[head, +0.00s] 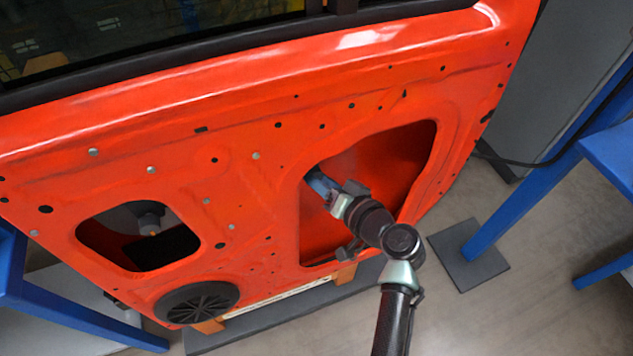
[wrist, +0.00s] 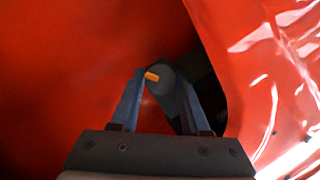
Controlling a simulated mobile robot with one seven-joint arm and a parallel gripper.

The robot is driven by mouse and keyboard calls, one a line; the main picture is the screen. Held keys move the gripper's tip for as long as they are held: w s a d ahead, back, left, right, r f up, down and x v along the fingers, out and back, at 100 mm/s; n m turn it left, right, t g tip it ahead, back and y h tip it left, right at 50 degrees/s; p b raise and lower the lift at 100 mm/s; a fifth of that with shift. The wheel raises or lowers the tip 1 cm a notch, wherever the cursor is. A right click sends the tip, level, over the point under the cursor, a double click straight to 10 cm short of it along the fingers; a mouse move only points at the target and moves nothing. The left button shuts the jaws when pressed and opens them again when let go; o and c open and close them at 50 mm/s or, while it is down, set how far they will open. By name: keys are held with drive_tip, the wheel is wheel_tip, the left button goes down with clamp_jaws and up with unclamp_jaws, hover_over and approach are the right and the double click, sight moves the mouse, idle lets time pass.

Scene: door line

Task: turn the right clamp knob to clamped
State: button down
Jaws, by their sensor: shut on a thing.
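In the head view my gripper (head: 319,182) reaches into the right opening of the red door panel (head: 250,195). The right knob is hidden there behind the gripper and the panel.
A second grey knob (head: 149,220) with an orange mark sits in the left opening. The red edge of the right opening (wrist: 215,60) is close to the right finger. A round black speaker grille (head: 197,302) is at the lower left. Blue stand legs (head: 545,160) stand at the right.

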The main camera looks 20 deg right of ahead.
drive_tip(key=shift+d+f+m+t+y+b, duration=0.1)
drive_tip(key=shift+m+t+y+b, duration=0.25)
drive_tip(key=shift+m+y+b, duration=0.7)
drive_tip(key=shift+f+m+t+y+b, duration=0.15)
drive_tip(key=shift+m+t+b, duration=0.3)
drive_tip(key=shift+m, duration=1.2)
drive_tip(key=shift+r, duration=0.1)
drive_tip(key=shift+c, duration=1.9)
unclamp_jaws()
drive_tip(key=p+v, duration=0.1)
drive_tip(key=v, duration=1.2)
drive_tip(key=shift+p, duration=0.35)
